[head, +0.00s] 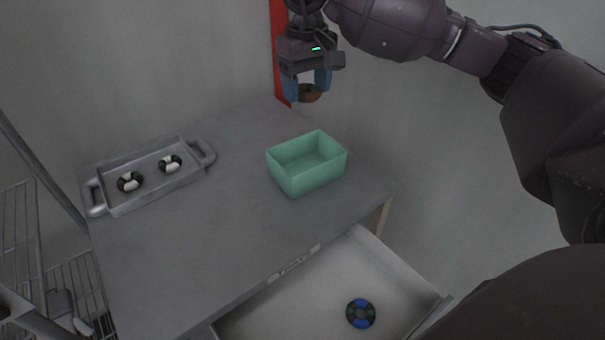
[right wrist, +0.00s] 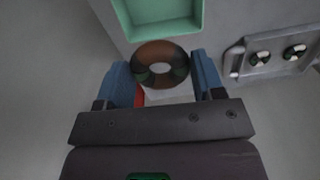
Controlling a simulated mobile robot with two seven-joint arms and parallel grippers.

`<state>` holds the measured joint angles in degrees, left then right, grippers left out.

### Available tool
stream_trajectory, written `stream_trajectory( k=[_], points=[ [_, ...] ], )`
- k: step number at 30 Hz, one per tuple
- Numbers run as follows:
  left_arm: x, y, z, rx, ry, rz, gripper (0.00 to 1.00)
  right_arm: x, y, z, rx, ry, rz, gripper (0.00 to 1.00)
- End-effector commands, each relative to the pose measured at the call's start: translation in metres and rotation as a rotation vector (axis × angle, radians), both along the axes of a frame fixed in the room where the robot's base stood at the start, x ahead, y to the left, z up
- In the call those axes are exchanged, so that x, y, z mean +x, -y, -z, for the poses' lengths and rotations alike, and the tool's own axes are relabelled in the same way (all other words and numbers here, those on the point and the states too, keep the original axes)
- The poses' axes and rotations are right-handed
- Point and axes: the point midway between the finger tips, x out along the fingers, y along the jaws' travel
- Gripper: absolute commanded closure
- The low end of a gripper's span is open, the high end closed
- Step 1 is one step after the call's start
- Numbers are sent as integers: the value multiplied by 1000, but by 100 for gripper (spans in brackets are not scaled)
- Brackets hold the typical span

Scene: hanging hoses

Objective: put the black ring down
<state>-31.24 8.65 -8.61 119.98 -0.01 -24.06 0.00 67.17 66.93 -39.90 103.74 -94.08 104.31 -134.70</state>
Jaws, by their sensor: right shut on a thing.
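My right gripper (head: 306,86) is shut on a dark ring (head: 309,94) with brown sections, held up in the air beyond the far edge of the table. In the right wrist view the ring (right wrist: 149,50) sits between the two blue fingertips, and its upper part looks brown and its lower part dark green to black. Nothing supports it from below. Two black-and-white rings (head: 130,182) lie in the grey tray at the left. A black-and-blue ring (head: 361,313) lies in the open drawer. My left gripper is not in view.
A green open box (head: 307,184), seemingly empty, stands on the grey table (head: 190,240). The handled grey tray (head: 160,198) is on the table's left. The white drawer (head: 300,310) is pulled out at the front. A red upright strip (head: 281,50) stands behind my right gripper. A wire rack (head: 70,285) is at lower left.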

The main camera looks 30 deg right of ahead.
Motion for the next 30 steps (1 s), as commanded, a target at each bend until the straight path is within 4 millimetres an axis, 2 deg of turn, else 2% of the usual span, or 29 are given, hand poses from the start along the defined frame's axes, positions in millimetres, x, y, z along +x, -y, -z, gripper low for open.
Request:
stream_trajectory(
  k=[5,21,25,30],
  points=[
    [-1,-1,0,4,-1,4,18,1,2,23,2,-6,-3,61],
    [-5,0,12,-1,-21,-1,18,0,1,136,2,-5,-1,61],
    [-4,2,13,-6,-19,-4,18,1,1,150,2,-2,-2,61],
    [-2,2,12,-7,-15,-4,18,1,1,157,2,-2,-2,61]
  ],
)
